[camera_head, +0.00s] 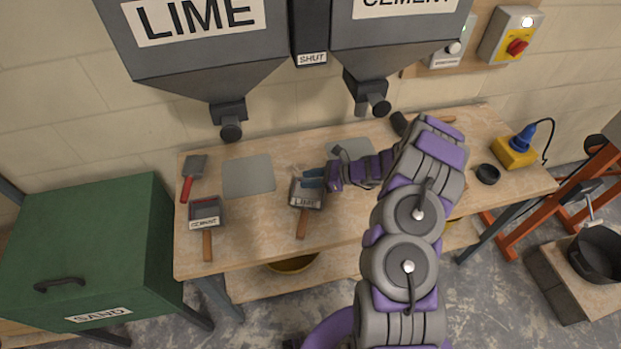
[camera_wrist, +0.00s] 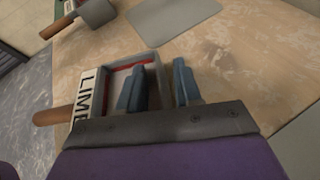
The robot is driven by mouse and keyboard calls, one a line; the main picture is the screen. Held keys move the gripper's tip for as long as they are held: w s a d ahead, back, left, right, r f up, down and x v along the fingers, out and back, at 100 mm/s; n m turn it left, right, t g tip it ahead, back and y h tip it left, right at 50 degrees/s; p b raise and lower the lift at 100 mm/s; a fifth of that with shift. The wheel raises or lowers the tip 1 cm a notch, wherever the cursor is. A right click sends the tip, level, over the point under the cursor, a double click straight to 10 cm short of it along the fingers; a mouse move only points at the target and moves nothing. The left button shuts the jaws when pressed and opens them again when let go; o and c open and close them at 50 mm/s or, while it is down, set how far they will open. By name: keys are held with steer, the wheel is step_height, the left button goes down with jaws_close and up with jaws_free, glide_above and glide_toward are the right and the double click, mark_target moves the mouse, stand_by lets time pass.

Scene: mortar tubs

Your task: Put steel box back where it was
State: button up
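A steel box (camera_head: 307,192) with a LIME label and a wooden handle lies on the workbench (camera_head: 260,225), its handle toward the front edge. In the wrist view the box (camera_wrist: 115,77) shows a red line along its inner wall. My gripper (camera_head: 313,178) is at the box's far wall. Its fingers (camera_wrist: 160,87) are apart, one over the inside of the box and one beyond the wall; a gap shows between them. I cannot tell whether either finger touches the wall. A similar steel box (camera_head: 206,214) labelled CEMENT lies to the left.
Grey flat patches (camera_head: 248,176) lie on the bench; another (camera_head: 350,151) is behind my gripper. A red-handled trowel (camera_head: 193,177) lies at the left. LIME (camera_head: 205,60) and CEMENT (camera_head: 400,40) hoppers hang above. A green SAND bin (camera_head: 90,250) stands left, a yellow-blue tool (camera_head: 517,150) right.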

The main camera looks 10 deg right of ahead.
steer(key=p+v, duration=0.3)
steer(key=v, duration=0.9)
steer(key=s+a+r+n+g+h, duration=0.1)
steer(key=s+a+r+n+g, duration=0.3)
steer(key=s+a+r+n, duration=0.35)
steer(key=s+a+r+n+g+h, duration=0.25)
steer(key=s+a+r+n, duration=0.25)
steer(key=a+r, duration=0.5)
steer(key=s+r+n+g+h, duration=0.2)
steer(key=s+r+n+h, duration=0.3)
steer(key=s, duration=0.7)
steer(key=s+d+r+n+t+h, duration=0.1)
steer(key=s+d+n+h, duration=0.1)
steer(key=s, duration=0.4)
steer(key=s+d+r+n+h, duration=0.1)
steer(key=s+d+n+h, duration=0.1)
steer(key=s+d+n, duration=0.2)
steer(key=s, duration=0.3)
steer(key=shift+d+r+t, duration=0.2)
steer(key=shift+r+t, duration=0.15)
